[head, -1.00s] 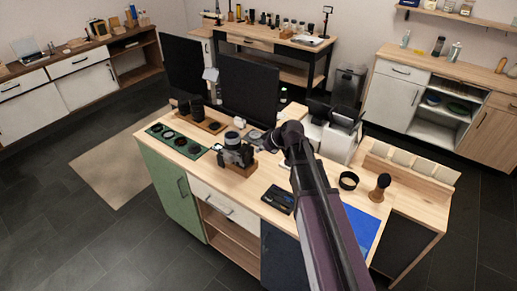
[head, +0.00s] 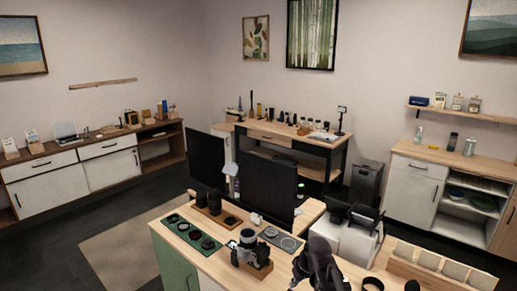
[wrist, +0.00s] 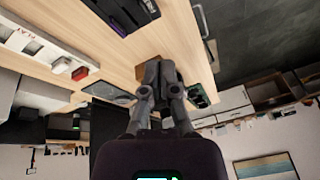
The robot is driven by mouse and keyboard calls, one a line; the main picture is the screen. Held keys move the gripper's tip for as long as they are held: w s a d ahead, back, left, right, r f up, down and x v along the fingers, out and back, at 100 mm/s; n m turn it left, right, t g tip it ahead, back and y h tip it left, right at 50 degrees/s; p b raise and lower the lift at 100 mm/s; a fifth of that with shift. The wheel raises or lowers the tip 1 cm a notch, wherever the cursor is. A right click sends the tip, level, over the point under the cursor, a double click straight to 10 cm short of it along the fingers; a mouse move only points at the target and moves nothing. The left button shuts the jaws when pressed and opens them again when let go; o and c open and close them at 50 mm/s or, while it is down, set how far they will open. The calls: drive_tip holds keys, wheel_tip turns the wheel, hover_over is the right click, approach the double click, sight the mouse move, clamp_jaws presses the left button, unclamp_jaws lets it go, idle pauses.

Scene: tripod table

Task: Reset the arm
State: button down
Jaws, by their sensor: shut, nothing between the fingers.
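My arm (head: 318,262) shows at the bottom of the head view, rising in front of the wooden worktable (head: 215,262). In the wrist view my gripper (wrist: 158,68) is shut and empty, with its fingers together in front of the tabletop (wrist: 140,28). The wrist picture is turned so that the floor is at the top and the wall is at the bottom. I cannot make out the fingertips in the head view.
A camera (head: 248,245) stands on a wooden block left of my arm. A green tray with round parts (head: 192,233) lies further left. Two dark screens (head: 268,190) stand behind. A white machine (head: 345,235) is close on the right, and a black ring (head: 372,284) sits near the arm.

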drive_tip(key=s+d+f+m+g+h, duration=0.1)
drive_tip(key=s+d+m+g+h, duration=0.1)
drive_tip(key=s+d+m, duration=0.3)
drive_tip(key=s+h, duration=0.1)
drive_tip(key=s, duration=0.3)
drive_tip(key=shift+s+d, duration=0.2)
